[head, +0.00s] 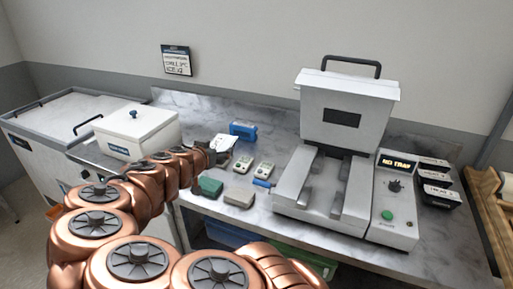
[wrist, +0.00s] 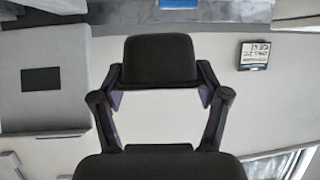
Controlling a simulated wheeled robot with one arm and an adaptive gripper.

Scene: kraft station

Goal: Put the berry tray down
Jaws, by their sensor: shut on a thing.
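My gripper (head: 213,156) is at the end of my copper arm, above the left part of the marble counter. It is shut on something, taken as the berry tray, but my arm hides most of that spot. A small pale piece with dark marks (head: 224,143) shows at the fingers; I cannot tell how much of it is held. In the wrist view the gripper (wrist: 160,85) fills the middle, and the held thing cannot be made out clearly.
The sealing machine (head: 345,110) stands right of centre, with a "NO TRAY" display (head: 397,163). Stacked black trays (head: 440,195) are at the right. A blue box (head: 243,130), two pale devices (head: 244,164), a green block (head: 210,187) and a beige block (head: 239,198) lie near my gripper. A white lidded box (head: 140,128) is left.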

